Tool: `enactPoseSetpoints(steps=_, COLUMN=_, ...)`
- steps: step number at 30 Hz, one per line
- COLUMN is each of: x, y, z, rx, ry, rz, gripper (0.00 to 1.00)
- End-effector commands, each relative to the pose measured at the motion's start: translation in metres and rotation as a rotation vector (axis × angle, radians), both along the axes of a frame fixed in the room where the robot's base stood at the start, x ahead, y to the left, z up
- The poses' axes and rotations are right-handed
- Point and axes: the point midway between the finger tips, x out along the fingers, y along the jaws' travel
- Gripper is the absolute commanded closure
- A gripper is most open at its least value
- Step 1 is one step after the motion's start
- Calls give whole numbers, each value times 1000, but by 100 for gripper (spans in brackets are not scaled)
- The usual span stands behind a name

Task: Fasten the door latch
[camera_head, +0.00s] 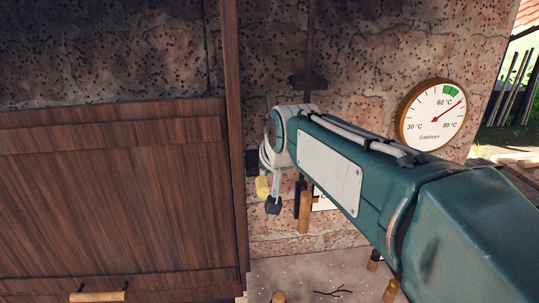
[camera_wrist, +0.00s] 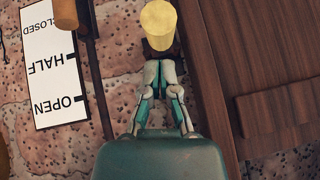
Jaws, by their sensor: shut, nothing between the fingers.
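A wooden door (camera_head: 110,200) fills the left of the head view; its brown boards (camera_wrist: 265,70) are at the right of the wrist view. A yellow knob (camera_head: 262,187), seemingly the latch's handle, sits by the door's right edge. In the wrist view the yellow knob (camera_wrist: 158,24) is just beyond my fingertips, with a dark piece behind it. My gripper (camera_wrist: 160,68) is shut and empty, its fingertips close to the knob; whether they touch it I cannot tell. In the head view my arm partly hides the gripper.
A lever with a wooden grip (camera_head: 305,212) hangs right of the knob, beside a white CLOSED/HALF/OPEN sign (camera_wrist: 52,70). A round temperature dial (camera_head: 432,114) is on the stone wall at right. The door has a wooden handle (camera_head: 97,296) low down.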

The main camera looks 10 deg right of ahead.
Motion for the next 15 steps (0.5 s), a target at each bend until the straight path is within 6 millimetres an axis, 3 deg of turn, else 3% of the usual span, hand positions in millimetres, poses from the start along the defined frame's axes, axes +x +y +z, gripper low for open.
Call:
enactPoseSetpoints(steps=5, x=-1, y=2, z=-10, rx=0, ry=1, rz=0, gripper=100)
enactPoseSetpoints(steps=15, x=-1, y=2, z=-11, rx=1, ry=-1, rz=0, gripper=100)
